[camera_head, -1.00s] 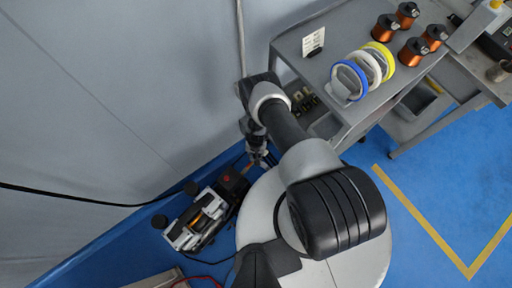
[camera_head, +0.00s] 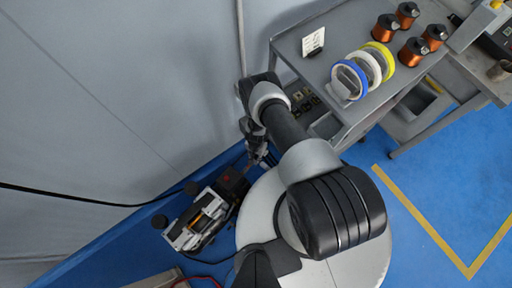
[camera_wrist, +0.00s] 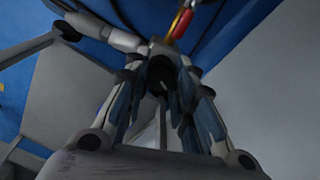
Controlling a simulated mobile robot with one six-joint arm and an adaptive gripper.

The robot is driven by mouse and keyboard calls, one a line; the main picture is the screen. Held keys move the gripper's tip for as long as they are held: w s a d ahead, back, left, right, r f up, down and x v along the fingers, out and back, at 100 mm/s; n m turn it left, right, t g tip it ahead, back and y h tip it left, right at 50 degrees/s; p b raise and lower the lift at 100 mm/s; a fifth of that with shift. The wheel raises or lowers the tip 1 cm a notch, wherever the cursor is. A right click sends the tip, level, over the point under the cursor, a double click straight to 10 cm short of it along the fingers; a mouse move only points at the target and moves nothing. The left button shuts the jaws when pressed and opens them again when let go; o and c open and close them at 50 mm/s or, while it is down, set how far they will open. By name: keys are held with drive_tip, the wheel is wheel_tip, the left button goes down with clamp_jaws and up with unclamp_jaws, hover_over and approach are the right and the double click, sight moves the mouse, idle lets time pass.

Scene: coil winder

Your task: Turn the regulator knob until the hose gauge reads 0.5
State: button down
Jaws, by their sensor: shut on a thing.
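In the wrist view, my gripper (camera_wrist: 160,84) is shut on a dark round part (camera_wrist: 160,68), which looks like the regulator knob. The fingers hide most of it. In the head view, my gripper (camera_head: 262,158) is small and dark, low beside the wall, just right of a compressor-like machine (camera_head: 205,217) on the floor. A red part with a brass-coloured end (camera_wrist: 182,22) shows beyond the fingertips in the wrist view. I cannot make out the hose gauge's face or its reading in either view.
A grey cart (camera_head: 297,57) at the upper right carries copper spools (camera_head: 412,52), rolls of tape (camera_head: 348,80) and a white card (camera_head: 313,42). The wall (camera_head: 110,100) is close on the left. A black cable (camera_head: 90,199) crosses it. The blue floor (camera_head: 425,180) is open at the right.

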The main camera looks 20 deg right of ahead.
drive_tip(key=c, duration=1.3)
unclamp_jaws()
